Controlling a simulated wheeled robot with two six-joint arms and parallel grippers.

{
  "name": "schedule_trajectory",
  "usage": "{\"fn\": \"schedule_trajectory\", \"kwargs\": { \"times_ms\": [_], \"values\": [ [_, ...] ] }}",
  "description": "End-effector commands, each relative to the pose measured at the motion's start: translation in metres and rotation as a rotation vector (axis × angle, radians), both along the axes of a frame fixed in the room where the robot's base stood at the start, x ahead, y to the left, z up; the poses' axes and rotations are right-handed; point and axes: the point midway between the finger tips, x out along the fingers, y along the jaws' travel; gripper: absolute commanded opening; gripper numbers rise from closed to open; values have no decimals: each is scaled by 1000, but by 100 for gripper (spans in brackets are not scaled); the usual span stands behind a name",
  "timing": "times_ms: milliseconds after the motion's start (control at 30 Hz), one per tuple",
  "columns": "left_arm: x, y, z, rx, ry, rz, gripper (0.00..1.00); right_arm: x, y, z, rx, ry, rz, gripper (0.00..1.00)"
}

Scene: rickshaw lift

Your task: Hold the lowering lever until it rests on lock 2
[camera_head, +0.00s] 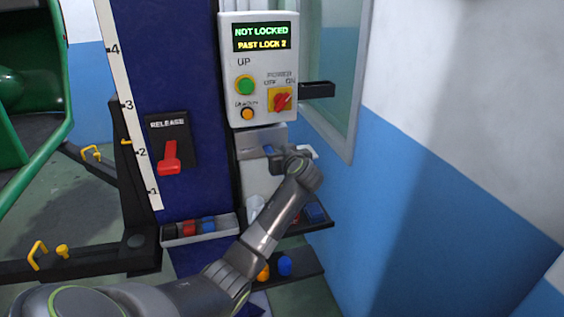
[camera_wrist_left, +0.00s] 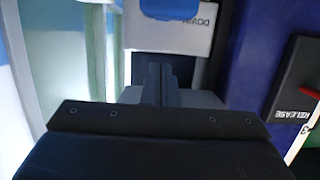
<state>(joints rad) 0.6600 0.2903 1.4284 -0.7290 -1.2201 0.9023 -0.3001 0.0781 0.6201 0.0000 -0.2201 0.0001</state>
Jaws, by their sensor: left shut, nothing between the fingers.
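The red lever (camera_head: 169,158) on the black RELEASE plate hangs from the blue column, beside the scale. It also shows in the left wrist view (camera_wrist_left: 308,92), upside down. The grey control box (camera_head: 261,113) shows NOT LOCKED, PAST LOCK 2 on its display (camera_head: 262,38). Its green button (camera_head: 245,85) and orange button (camera_head: 247,114) are clear of my arm. My left gripper (camera_head: 272,153) is shut and empty just below the box; its fingers (camera_wrist_left: 158,85) are together in the wrist view. It touches no lever that I can see. My right gripper is out of view.
A black bar (camera_head: 317,90) sticks out at the box's right side. The black lift carriage (camera_head: 136,190) stands beside the scale (camera_head: 125,95), near mark 2. A tray of small parts (camera_head: 166,241) and a shelf (camera_head: 314,227) lie below. A blue-white wall closes the right.

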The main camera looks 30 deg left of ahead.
Motion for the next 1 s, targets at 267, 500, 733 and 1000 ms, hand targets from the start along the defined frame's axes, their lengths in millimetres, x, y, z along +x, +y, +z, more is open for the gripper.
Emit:
{"fn": "schedule_trajectory", "kwargs": {
  "times_ms": [267, 500, 733, 1000],
  "values": [
    [0, 0, -34, -1, 2, 0, 0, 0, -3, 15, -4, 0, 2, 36],
    [0, 0, -40, 1, -1, -1, 0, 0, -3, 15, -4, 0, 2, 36],
    [0, 0, -41, 1, -1, -1, 0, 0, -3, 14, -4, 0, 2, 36],
    [0, -1, -56, 37, -32, -1, 0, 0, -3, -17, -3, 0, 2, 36]
  ]
}}
